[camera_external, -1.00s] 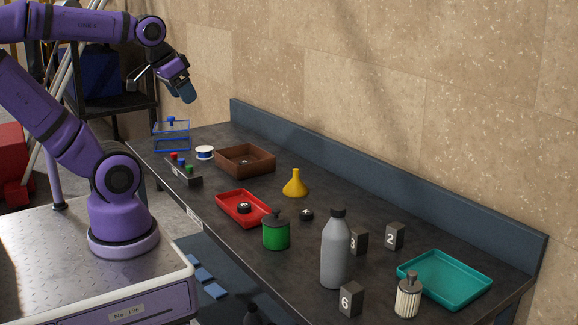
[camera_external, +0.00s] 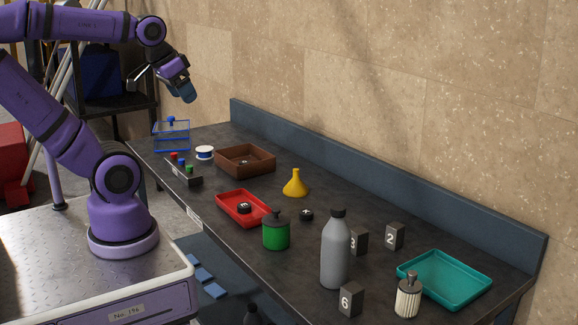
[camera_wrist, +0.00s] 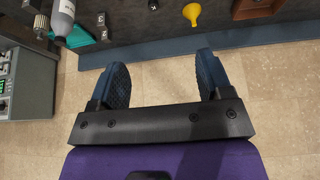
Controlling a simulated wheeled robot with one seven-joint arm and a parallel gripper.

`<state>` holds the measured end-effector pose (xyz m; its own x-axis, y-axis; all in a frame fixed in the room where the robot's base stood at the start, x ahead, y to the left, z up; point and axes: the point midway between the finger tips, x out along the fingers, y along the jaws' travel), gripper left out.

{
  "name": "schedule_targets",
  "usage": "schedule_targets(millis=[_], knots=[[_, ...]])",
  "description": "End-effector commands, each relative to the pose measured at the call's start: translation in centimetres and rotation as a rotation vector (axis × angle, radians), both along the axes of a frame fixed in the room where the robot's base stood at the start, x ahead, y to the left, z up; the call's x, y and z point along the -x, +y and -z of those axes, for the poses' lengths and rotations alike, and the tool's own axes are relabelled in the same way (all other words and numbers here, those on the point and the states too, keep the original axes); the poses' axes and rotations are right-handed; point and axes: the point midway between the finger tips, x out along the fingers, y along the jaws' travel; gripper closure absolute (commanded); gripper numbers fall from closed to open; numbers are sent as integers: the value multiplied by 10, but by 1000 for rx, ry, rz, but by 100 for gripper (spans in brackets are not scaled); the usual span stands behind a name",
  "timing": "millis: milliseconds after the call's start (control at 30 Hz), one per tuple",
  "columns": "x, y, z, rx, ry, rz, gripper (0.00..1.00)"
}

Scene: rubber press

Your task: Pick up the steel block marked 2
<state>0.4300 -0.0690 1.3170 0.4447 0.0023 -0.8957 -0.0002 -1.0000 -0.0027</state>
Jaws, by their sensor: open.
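The steel block marked 2 (camera_external: 395,236) is a dark grey block with a white numeral. It stands upright on the bench, left of the teal tray (camera_external: 445,279) in the external view. Block 3 (camera_external: 361,240) is partly hidden behind the grey bottle (camera_external: 335,251); block 6 (camera_external: 350,299) stands nearer the front edge. My gripper (camera_external: 187,92) is open and empty, raised above the far left end of the bench, well away from block 2. The wrist view shows its two blue fingers (camera_wrist: 161,60) spread apart.
A ribbed bottle (camera_external: 408,296) stands by the teal tray. A green container (camera_external: 277,232), red tray (camera_external: 231,200), yellow funnel (camera_external: 295,184) and brown tray (camera_external: 262,164) lie further left. A blue backsplash (camera_external: 400,178) runs along the wall. Bench between funnel and block 2 is mostly clear.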

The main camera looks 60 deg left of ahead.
Motion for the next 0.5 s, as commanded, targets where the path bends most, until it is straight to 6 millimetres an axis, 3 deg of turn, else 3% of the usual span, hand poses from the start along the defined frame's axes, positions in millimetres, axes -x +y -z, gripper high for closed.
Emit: schedule_targets(millis=[167, 500], knots=[[-22, -5, -9, 3, 22, -1, 28], [-122, -35, -27, 12, 105, -11, 28]])
